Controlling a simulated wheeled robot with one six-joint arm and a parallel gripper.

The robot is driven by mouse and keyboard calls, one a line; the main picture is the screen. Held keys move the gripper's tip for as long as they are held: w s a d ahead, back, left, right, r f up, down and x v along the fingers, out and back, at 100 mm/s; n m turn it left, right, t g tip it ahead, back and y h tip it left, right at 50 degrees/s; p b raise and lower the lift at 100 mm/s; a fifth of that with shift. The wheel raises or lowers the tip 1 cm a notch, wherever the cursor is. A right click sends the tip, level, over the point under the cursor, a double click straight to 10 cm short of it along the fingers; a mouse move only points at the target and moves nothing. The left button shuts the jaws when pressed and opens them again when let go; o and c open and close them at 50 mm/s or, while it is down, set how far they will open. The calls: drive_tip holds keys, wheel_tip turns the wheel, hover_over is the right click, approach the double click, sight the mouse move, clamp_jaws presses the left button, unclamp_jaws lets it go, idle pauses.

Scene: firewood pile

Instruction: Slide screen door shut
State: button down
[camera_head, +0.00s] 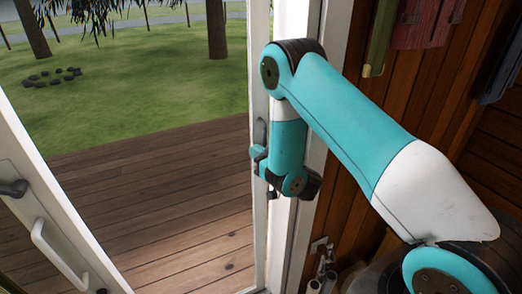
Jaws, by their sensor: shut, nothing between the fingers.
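A white upright door stile (258,60), which looks like the edge of the screen door, stands at the right side of the doorway. A grey handle plate (260,131) is on it. I cannot make out mesh or how far the panel stands from the jamb. My gripper (271,191) points down beside this stile, just below the handle plate. It is small, dark and shut, with nothing held. Whether it touches the stile cannot be told. My wrist and forearm hide part of the frame behind them.
A white door (32,205) with a pale pull handle (58,252) and dark lever stands at the left. Wooden deck boards (165,205) and grass lie beyond the doorway. A wood-panelled wall (405,110) with hanging items is close on the right.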

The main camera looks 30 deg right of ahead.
drive_tip(key=shift+d+p, duration=0.3)
drive_tip(key=shift+d, duration=0.1)
drive_tip(key=shift+a, duration=0.1)
idle(0.4)
